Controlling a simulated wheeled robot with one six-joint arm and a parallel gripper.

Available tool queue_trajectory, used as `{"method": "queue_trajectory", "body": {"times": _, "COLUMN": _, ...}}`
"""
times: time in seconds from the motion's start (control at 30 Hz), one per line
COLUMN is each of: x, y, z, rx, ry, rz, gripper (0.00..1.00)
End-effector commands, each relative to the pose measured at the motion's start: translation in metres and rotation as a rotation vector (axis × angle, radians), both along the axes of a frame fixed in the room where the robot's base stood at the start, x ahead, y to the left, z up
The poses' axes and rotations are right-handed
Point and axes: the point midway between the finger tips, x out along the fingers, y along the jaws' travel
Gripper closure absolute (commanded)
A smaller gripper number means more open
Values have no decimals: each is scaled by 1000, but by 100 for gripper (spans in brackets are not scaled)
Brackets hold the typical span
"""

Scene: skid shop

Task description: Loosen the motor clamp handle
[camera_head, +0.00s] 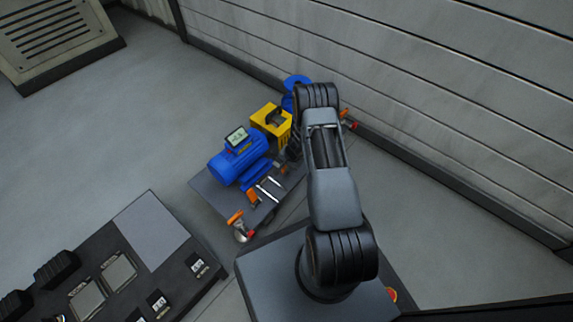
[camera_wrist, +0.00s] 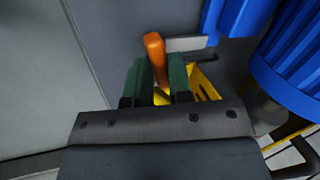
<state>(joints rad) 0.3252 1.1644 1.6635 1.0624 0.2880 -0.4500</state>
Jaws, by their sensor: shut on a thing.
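The blue motor (camera_head: 238,158) sits on a grey skid plate and shows a small display on top. In the wrist view, blue ribbed housing (camera_wrist: 290,70) fills the upper right. My gripper (camera_wrist: 161,82) has two green fingers closed on an orange handle (camera_wrist: 154,46), whose upper end sticks up beyond the fingertips. The handle's lower part is hidden between the fingers. In the head view my arm reaches over the right side of the skid, and the fingers cannot be made out there.
A yellow guard (camera_head: 271,120) and a blue part (camera_head: 296,84) stand behind the motor. An orange-handled fitting (camera_head: 235,217) is at the skid's front corner. A dark panel bench (camera_head: 118,262) stands at lower left. A corrugated wall (camera_head: 400,70) runs behind.

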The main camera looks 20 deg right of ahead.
Motion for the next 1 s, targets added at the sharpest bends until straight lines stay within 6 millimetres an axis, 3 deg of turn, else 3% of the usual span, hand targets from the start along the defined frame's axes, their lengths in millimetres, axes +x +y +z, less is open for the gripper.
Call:
{"method": "queue_trajectory", "body": {"times": 0.27, "x": -6, "y": 0, "z": -3, "rx": 3, "ry": 11, "rz": 10, "gripper": 100}}
{"method": "queue_trajectory", "body": {"times": 0.53, "x": -6, "y": 1, "z": -5, "rx": 3, "ry": 11, "rz": 228, "gripper": 100}}
{"method": "queue_trajectory", "body": {"times": 0.87, "x": -7, "y": 1, "z": -4, "rx": 6, "ry": 15, "rz": 265, "gripper": 100}}
{"method": "queue_trajectory", "body": {"times": 1.0, "x": -7, "y": 1, "z": -5, "rx": 7, "ry": 15, "rz": 401, "gripper": 100}}
